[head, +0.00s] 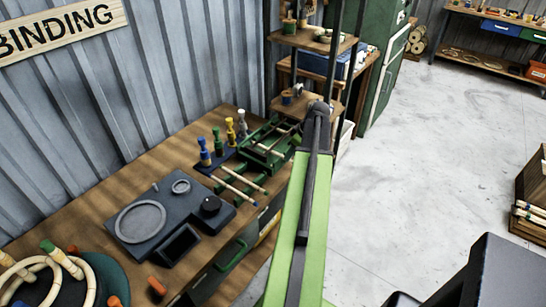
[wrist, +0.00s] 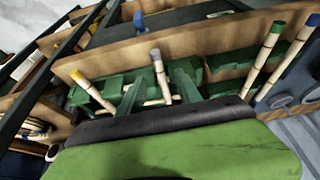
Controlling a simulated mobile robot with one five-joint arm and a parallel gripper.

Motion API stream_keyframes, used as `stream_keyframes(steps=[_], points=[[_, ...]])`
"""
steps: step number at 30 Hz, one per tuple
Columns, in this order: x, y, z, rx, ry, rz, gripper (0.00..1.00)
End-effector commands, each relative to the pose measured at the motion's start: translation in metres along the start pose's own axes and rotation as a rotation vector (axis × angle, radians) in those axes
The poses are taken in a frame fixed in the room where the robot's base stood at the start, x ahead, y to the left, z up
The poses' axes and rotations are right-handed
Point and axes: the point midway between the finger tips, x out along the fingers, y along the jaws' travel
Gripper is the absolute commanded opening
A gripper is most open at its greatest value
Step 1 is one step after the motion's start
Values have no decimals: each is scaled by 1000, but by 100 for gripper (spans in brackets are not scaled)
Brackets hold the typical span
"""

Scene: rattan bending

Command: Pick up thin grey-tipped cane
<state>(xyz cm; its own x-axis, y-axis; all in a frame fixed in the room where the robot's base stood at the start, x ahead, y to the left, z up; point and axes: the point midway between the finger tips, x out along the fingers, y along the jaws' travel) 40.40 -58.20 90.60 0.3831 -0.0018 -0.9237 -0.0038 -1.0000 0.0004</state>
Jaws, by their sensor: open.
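In the wrist view, a thin pale cane with a grey tip (wrist: 156,66) stands out from a dark green rack (wrist: 220,66), near the picture's middle. The open jaws of my gripper (wrist: 160,92) appear to lie on either side of this cane, with its lower end between them. I cannot tell whether either jaw touches it. In the head view the green rack (head: 262,156) is on the wooden bench, left of my arm. My gripper is hidden there, and I cannot pick out the grey tip.
A yellow-tipped cane (wrist: 82,80) is left of the grey-tipped one; a green-tipped cane (wrist: 268,50) is to its right. In the head view, coloured pegs (head: 218,140) stand behind the rack. A dark fixture (head: 140,218) occupies the bench; wooden shelves (head: 305,40) stand beyond it.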

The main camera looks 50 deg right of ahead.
Motion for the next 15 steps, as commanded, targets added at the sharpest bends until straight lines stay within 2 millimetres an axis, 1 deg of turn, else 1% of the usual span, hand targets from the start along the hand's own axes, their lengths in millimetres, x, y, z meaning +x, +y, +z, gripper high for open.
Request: stream_keyframes(steps=[1, 3, 5, 11, 14, 15], points=[[19, 0, 3, -1, 0, 0, 41], [29, 0, 3, 1, 0, 0, 41], [32, 0, 2, 1, 0, 1, 41], [29, 0, 1, 2, 0, 1, 41], [29, 0, 1, 2, 0, 1, 29], [29, 0, 1, 2, 0, 1, 24]])
